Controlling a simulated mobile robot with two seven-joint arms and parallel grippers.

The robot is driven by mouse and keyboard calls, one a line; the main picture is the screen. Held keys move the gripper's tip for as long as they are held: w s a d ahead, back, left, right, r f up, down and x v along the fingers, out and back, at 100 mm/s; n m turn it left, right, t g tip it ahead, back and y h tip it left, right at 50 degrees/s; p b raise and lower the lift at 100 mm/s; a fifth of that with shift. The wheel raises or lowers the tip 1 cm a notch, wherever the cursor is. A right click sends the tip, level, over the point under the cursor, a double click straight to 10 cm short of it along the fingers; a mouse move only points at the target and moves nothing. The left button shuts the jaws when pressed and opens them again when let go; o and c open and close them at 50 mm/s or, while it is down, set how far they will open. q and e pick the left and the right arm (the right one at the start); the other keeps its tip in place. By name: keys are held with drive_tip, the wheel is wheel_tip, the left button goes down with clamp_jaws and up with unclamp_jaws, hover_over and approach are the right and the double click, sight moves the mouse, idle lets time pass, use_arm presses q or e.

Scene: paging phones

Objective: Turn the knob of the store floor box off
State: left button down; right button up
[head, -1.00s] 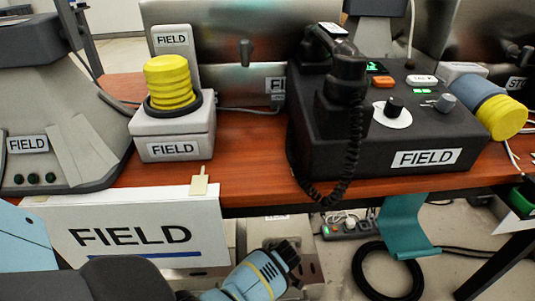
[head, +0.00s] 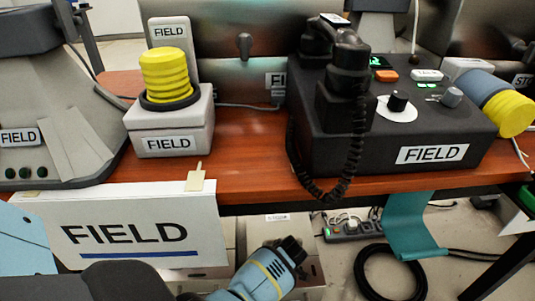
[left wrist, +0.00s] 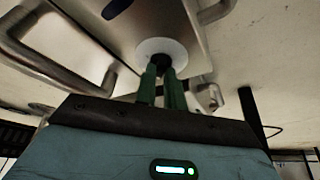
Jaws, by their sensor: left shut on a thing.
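In the left wrist view, the green fingers of my left gripper (left wrist: 162,84) are shut on a small black knob (left wrist: 161,62). The knob sits in the middle of a round white disc (left wrist: 175,46) on a grey metal box (left wrist: 110,38). The fingers and the tilted view hide most of the knob, so its setting cannot be told. In the head view, a pale metal box (head: 282,236) stands on the floor under the desk, its small label too small to read. My left arm reaches down there, and its fingertips are hidden. My right gripper is in neither view.
Above is a brown desk (head: 245,165) with a black FIELD phone (head: 390,145) and a yellow lamp on a FIELD base (head: 172,125). A white FIELD sign (head: 138,222) hangs at its front edge. A coiled black cable (head: 388,272) and a power strip (head: 350,232) lie right of the arm.

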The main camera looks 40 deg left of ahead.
use_arm(q)
drive_tip(key=c, duration=1.5)
unclamp_jaws()
drive_tip(key=shift+c, duration=0.2)
drive_tip(key=shift+o, duration=0.3)
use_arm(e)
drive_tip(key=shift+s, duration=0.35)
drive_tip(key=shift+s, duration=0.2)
